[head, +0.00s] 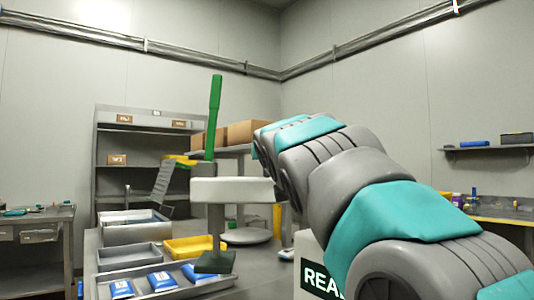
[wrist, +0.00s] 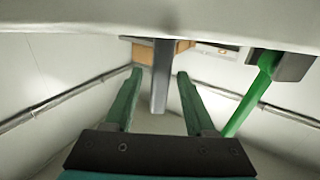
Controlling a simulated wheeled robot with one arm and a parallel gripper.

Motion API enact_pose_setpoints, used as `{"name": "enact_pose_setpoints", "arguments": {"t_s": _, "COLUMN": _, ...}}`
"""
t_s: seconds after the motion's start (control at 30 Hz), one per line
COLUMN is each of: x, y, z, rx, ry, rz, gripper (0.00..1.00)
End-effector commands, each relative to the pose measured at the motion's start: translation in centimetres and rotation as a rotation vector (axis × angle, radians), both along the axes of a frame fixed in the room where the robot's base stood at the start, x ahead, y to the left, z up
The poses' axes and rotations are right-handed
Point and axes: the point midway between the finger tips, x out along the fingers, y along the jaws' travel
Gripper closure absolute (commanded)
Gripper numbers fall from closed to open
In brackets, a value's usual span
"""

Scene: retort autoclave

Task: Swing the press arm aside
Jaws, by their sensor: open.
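The green handle (wrist: 250,95) slants outside the right finger, joined to a dark block (wrist: 284,65). In the head view my arm hides the gripper.
A tray (head: 100,290) with blue packs, a yellow tray (head: 193,247) and grey bins (head: 130,256) stand at the lower left. A shelf unit (head: 140,155) with boxes is behind. A pale surface (wrist: 160,14) crosses the wrist view's top.

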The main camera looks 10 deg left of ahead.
Motion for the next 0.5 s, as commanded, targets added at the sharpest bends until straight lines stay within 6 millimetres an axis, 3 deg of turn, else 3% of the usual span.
{"name": "enact_pose_setpoints", "arguments": {"t_s": 0.27, "x": -1.1, "y": -0.4, "z": -0.2, "rx": -0.001, "ry": 0.001, "rz": 0.0, "gripper": 0.45}}
{"name": "enact_pose_setpoints", "arguments": {"t_s": 0.5, "x": -4.1, "y": -1.6, "z": 0.0, "rx": 0.002, "ry": -0.002, "rz": 0.0, "gripper": 0.45}}
